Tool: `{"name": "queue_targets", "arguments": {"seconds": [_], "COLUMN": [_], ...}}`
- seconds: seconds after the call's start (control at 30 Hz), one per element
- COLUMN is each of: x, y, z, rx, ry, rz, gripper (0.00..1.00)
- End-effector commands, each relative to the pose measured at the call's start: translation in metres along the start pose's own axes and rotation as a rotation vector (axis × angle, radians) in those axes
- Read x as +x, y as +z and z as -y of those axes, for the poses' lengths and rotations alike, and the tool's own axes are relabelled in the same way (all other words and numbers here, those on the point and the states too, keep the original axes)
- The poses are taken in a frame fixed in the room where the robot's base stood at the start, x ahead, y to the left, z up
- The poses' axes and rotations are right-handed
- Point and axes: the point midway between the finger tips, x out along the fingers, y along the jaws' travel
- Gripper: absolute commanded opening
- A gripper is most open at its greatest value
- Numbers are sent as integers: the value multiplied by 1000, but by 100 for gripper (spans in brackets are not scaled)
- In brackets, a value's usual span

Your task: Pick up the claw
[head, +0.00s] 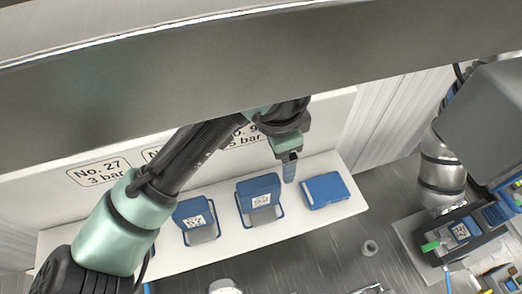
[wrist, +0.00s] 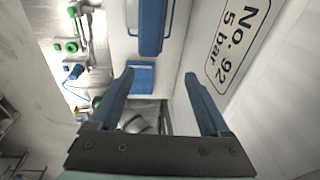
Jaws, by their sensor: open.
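My gripper (head: 290,178) is above the white shelf, between a blue holder with a printed label (head: 258,192) and a flat blue block (head: 326,190) to its right. In the wrist view my gripper (wrist: 160,78) has its two blue fingers wide apart, with nothing held between them. A blue block (wrist: 141,78) shows beyond the gap, apart from the fingers, and a larger blue piece (wrist: 151,28) is farther up. I cannot tell which blue piece, if any, is the claw.
The white shelf (head: 105,250) also carries another labelled blue holder (head: 196,214). A wall behind bears signs, one reading No. 92, 5 bar (wrist: 238,40). Another grey arm (head: 442,165) and a dark device with a label (head: 460,232) stand at the right.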

Motion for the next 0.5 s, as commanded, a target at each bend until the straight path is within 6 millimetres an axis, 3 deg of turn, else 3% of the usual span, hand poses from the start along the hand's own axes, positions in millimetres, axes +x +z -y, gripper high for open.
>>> {"name": "queue_targets", "arguments": {"seconds": [0.03, 0.13, 0.5], "x": [-5, -1, 44], "y": [17, 36, 46], "z": [-4, -12, -19], "rx": [-1, 4, 6], "ry": [44, 101, 113], "rz": [57, 118, 131], "gripper": [81, 81, 81]}}
